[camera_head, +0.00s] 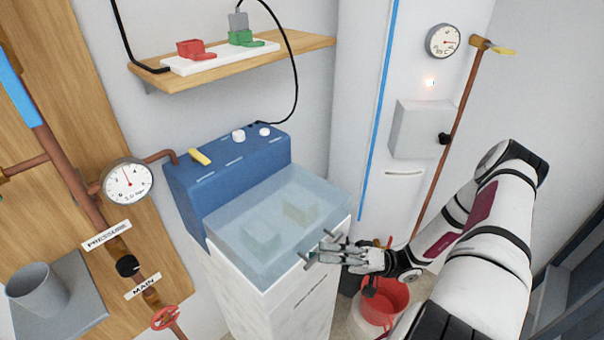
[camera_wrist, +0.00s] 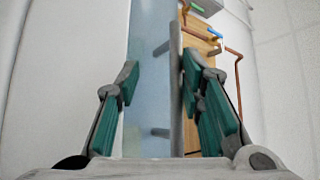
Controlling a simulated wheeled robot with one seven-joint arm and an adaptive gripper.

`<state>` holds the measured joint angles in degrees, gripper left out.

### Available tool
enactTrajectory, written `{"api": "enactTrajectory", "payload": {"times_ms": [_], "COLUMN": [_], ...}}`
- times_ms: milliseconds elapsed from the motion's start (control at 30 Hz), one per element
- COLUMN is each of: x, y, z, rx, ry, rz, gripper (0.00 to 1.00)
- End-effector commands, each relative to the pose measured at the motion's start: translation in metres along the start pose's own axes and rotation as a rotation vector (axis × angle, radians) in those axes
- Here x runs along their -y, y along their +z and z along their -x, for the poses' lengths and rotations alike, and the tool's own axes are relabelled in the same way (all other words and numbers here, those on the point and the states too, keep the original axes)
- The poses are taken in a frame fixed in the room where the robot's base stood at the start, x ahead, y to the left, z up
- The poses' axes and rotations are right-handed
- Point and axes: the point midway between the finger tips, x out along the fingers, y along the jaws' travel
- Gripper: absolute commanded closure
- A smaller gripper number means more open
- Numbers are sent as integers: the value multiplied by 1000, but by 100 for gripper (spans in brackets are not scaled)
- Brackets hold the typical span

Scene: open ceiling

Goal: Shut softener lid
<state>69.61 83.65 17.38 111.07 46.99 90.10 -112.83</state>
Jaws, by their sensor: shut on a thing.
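The softener (camera_head: 305,305) is a white cabinet with a blue control head at its back. Its clear bluish lid (camera_head: 245,225) lies over the top, and pale shapes show through it. I cannot tell whether a small gap remains under the front edge. My gripper (camera_head: 318,250) is at the lid's front right edge, shut on the lid handle. In the wrist view, the grey handle bar (camera_wrist: 176,95) runs between the teal finger pads of my gripper (camera_wrist: 158,80), beside the clear lid (camera_wrist: 148,50).
A red bucket (camera_head: 385,300) stands on the floor below my arm. A wooden shelf (camera_head: 300,45) with a power strip hangs above. A gauge (camera_head: 128,182) and copper pipes are at left. A grey box (camera_head: 415,130) and another pipe (camera_head: 447,145) are at right.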

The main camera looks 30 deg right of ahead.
Motion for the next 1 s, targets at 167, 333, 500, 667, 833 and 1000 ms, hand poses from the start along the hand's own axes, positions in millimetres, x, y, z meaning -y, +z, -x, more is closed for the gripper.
{"api": "enactTrajectory", "payload": {"times_ms": [167, 333, 500, 667, 833, 1000], "x": [18, 47, 72, 95, 113, 128], "y": [-5, -14, -26, -39, -53, -67], "z": [-5, -15, -27, -40, -54, -69], "rx": [1, 3, 3, 3, 5, 4], "ry": [1, -1, -3, 7, 75, 148], "rz": [1, 1, 1, -8, -75, -146], "gripper": [70, 70, 70, 70, 70, 70]}}
